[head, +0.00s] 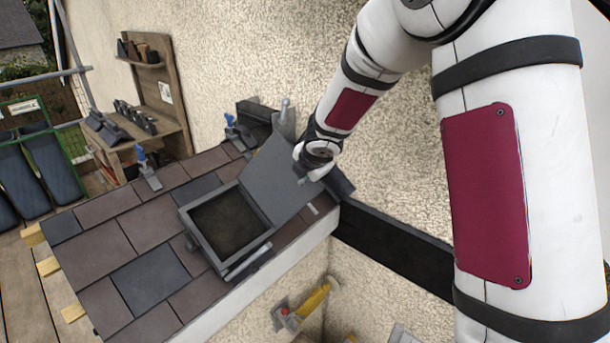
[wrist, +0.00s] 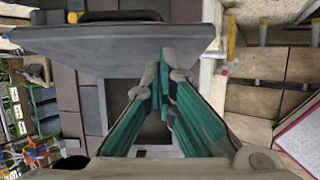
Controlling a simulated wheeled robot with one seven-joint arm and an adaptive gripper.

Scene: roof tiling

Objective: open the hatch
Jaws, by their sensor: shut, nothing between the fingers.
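The hatch is a square grey frame (head: 190,228) set in the small tiled roof, with a dark opening inside it. Its flat grey lid (head: 277,178) is swung up on the right side of the frame and stands tilted, so the opening is uncovered. My gripper (head: 303,180) is at the upper right edge of the lid. In the wrist view my gripper (wrist: 162,72) has its teal fingers together with nothing between them. The lid (wrist: 120,45) spans the upper part of that view, close to the fingertips; I cannot tell whether they touch it.
Blue-handled clamps (head: 146,168) stand on the roof tiles. A wooden shelf (head: 160,95) with dark tiles is behind the roof at left. A rough wall rises behind. A yellow-handled hammer (head: 312,300) hangs below the roof's front edge. A green rack (head: 40,150) is at far left.

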